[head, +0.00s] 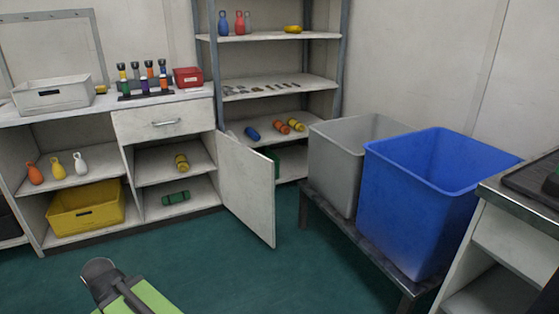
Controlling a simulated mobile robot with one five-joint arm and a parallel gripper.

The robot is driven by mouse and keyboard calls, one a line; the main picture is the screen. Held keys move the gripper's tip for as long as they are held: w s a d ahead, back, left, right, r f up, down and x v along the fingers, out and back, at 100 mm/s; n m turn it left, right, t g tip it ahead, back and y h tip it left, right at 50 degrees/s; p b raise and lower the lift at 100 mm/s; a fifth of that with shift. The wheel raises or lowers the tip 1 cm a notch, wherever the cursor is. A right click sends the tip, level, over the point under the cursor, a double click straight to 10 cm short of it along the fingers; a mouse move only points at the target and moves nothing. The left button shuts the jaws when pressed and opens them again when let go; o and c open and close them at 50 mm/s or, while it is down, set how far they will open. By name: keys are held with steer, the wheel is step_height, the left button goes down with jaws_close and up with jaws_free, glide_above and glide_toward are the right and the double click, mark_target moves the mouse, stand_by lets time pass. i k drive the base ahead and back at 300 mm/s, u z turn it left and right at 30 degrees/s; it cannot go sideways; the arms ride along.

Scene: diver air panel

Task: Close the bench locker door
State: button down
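The bench locker door (248,187) is a white panel standing open at the right end of the white bench. It is hinged near the locker's right side and swings out over the green floor. The open locker compartment beside it shows two shelves, with a yellow bottle-like item (182,162) above and a green cylinder (176,198) below. My gripper (100,270) shows as a dark grey end with a green arm part at the bottom left. It is well apart from the door, over the floor. Its fingers cannot be made out clearly.
A drawer (165,120) sits above the locker, shut. A yellow bin (88,207) stands in the left compartment. A grey bin (345,150) and a blue bin (410,210) stand on a low dark stand right of the door. The floor (235,275) in front is clear.

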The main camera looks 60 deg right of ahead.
mark_target(248, 177)
steer(key=z, duration=0.95)
steer(key=i, duration=0.55)
steer(key=u, duration=0.15)
